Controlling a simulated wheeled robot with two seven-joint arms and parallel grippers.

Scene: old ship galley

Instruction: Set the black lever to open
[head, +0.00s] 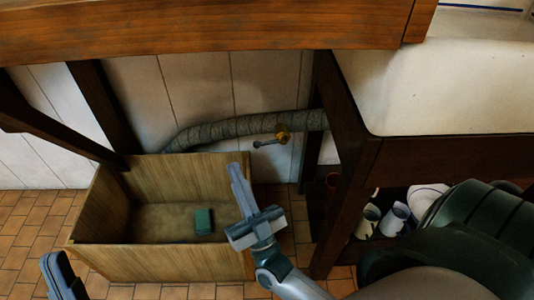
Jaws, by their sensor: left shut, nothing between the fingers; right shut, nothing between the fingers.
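The black lever (265,143) is a short dark handle on a brass valve (282,133). The valve sits on a lagged grey pipe (230,128) that runs along the white plank wall. The lever sticks out to the left of the valve, just below the pipe and roughly along it. My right gripper (235,170) is shut and empty, below and left of the lever, over the right side of a wooden box, apart from the lever. My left gripper (51,260) is shut and empty at the bottom left, partly cut off by the frame edge.
The open wooden box (160,262) holds a green block (203,221). A wooden beam (200,25) crosses the top. A white sink (440,90) on a dark wooden frame (345,200) stands right of the valve, with mugs (397,216) on a shelf below. Tiled floor (25,235) shows at left.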

